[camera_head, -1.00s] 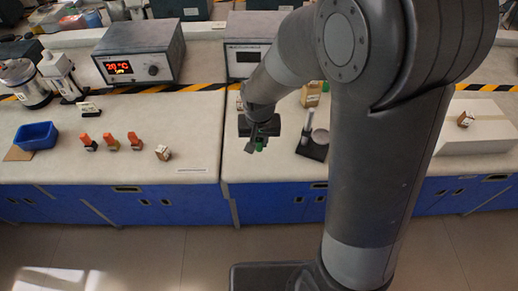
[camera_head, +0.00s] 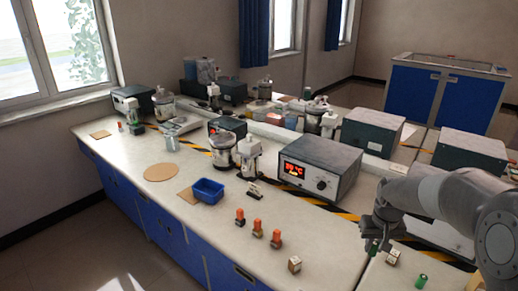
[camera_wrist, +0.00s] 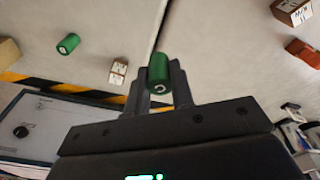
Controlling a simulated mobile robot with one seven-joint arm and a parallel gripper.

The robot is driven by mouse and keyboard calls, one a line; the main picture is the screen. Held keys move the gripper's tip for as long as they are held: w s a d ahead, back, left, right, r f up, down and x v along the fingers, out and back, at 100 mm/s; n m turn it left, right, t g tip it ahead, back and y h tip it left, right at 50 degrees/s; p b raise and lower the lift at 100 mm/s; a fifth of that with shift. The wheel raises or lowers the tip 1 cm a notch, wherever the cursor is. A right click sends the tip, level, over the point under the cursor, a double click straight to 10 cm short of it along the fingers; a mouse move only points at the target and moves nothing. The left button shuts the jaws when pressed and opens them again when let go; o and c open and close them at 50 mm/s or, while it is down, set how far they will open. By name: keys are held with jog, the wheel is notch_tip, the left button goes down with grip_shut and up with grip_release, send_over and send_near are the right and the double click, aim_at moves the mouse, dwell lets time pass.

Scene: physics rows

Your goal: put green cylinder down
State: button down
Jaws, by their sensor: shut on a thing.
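My gripper (camera_head: 377,240) is shut on a green cylinder (camera_wrist: 159,70), which sits between the two fingertips in the wrist view. In the head view the held green cylinder (camera_head: 374,247) shows small below the gripper, above the bench near a seam. I cannot tell whether it touches the bench. A second green cylinder (camera_wrist: 68,43) lies apart on the pale bench top (camera_wrist: 100,20). It also shows in the head view (camera_head: 420,281), near the bottom edge.
A small labelled box (camera_wrist: 118,72) stands near the gripper, and another (camera_head: 294,265) lies left of it. Bare bench lies between the left small box and the gripper.

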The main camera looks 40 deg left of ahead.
jog(key=w+a+n, duration=0.5)
jog(key=w+a, duration=0.2)
jog(key=a, duration=0.3)
jog(key=shift+y, duration=0.4)
jog(key=a+f, duration=0.2)
jog(key=a, duration=0.1)
jog(key=a+f, duration=0.3)
jog(key=a, duration=0.1)
jog(key=a+f, duration=0.2)
jog(key=a, duration=0.2)
jog(key=shift+s+f, duration=0.15)
jog(key=shift+s, duration=0.15)
jog(key=shift+a+f, duration=0.1)
jog(key=shift+f, duration=1.9)
jog(key=c, duration=1.3)
grip_release()
jog(key=shift+f, duration=0.15)
jog(key=shift+o, duration=0.2)
notch_tip(320, 180, up, 12)
jog(key=d, duration=0.1)
jog(key=shift+s, duration=0.4)
jog(key=shift+d, duration=0.15)
